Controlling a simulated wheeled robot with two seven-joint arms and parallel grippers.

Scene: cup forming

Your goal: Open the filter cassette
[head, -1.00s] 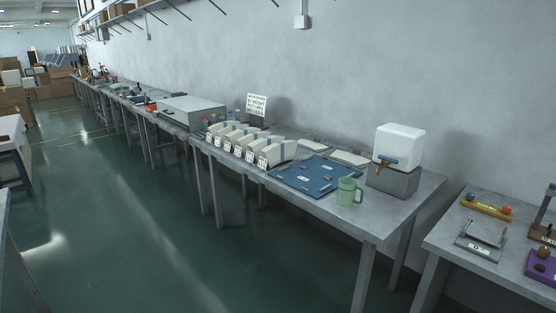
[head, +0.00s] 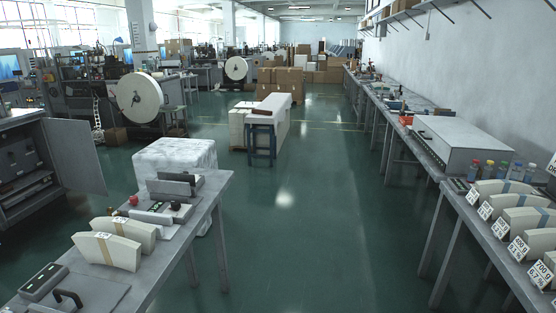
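Neither of my grippers is in view. I cannot pick out a filter cassette for certain. A grey bench (head: 205,218) at the left front carries a dark fixture (head: 178,187) with upright plates and a red knob beside it. Two cream curved blocks with bands (head: 108,250) lie in front of it. A small dark box (head: 44,281) and a flat plate with a black handle (head: 66,298) lie at the near end.
A long bench (head: 440,225) on the right carries cream blocks with number cards (head: 522,222), bottles and a large grey box (head: 464,144). A wrapped pallet (head: 176,156) stands behind the left bench. An open-doored cabinet (head: 72,155) is at far left. Green floor (head: 300,230) between is clear.

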